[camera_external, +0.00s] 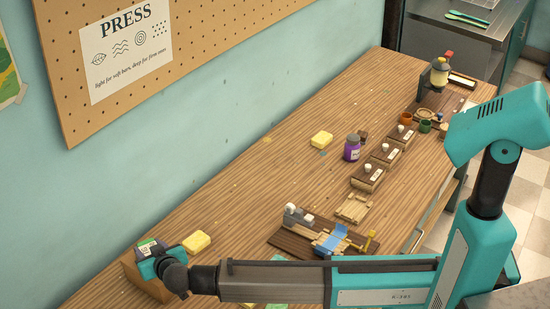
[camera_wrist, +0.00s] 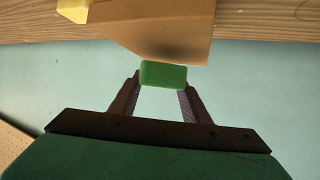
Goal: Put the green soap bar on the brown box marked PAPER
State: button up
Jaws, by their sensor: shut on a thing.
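The green soap bar (camera_wrist: 163,75) shows in the wrist view between the two fingertips of my gripper (camera_wrist: 161,84), which is shut on it. The brown box (camera_wrist: 160,28) lies just beyond the soap there, its edge right against the soap in the picture; whether they touch I cannot tell. In the external view the brown box (camera_external: 147,284) stands at the near left end of the bench, with my gripper (camera_external: 158,262) over it. My wrist hides part of the box, and no PAPER marking is readable. The soap cannot be made out surely in that view.
A yellow bar (camera_external: 197,242) lies close beside the box on the wooden bench (camera_external: 235,215). Another yellow bar (camera_external: 321,139), a purple jar (camera_external: 352,148) and a press-like wooden rig (camera_external: 325,238) stand farther right. The teal wall (camera_external: 150,170) runs close behind the box.

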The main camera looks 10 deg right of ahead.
jog(key=shift+f+p, duration=0.35)
jog(key=shift+f, duration=0.7)
jog(key=shift+f+b, duration=0.2)
jog(key=shift+b, duration=0.1)
jog(key=o, duration=1.1)
jog(key=shift+r+p, duration=0.25)
jog(key=shift+p, duration=0.15)
jog(key=b+v, duration=0.3)
jog(key=v, duration=0.9)
jog(key=shift+f, duration=0.1)
jog(key=shift+p+x, duration=1.35)
jog(key=shift+x, duration=4.65)
jog(key=shift+s, duration=0.1)
